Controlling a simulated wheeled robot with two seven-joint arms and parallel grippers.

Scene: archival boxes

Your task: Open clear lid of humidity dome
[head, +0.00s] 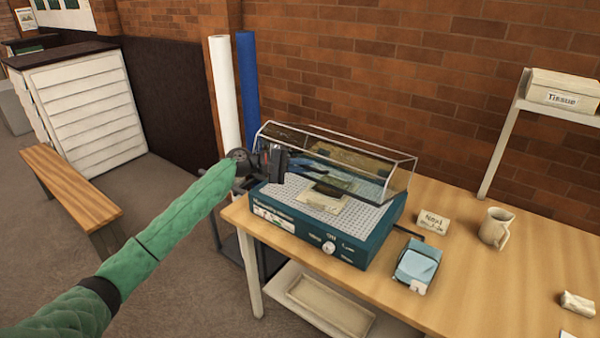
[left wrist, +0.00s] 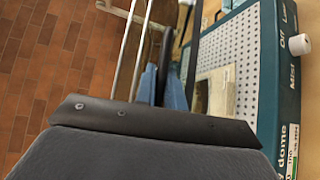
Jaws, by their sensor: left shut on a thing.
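The humidity dome (head: 330,238) is a teal box with a perforated grey top, on the table. Its clear lid (head: 350,155) has a thin pale frame and stands raised and tilted at the back, with the front open. My left gripper (head: 308,166) reaches in from the left and is shut at the lid, on what looks like its edge or handle; the exact contact is hidden. In the left wrist view the blue fingers (left wrist: 168,92) are close together beside the pale lid bars (left wrist: 128,50). A flat sheet (head: 322,202) lies on the perforated top. My right gripper is out of view.
The wooden table (head: 480,275) holds a small sign (head: 433,222), a pitcher (head: 496,228) and a blue-topped box (head: 417,265) right of the dome. White and blue rolls (head: 248,90) stand behind my arm. A brick wall is close behind. A tissue box (head: 565,90) sits on a shelf.

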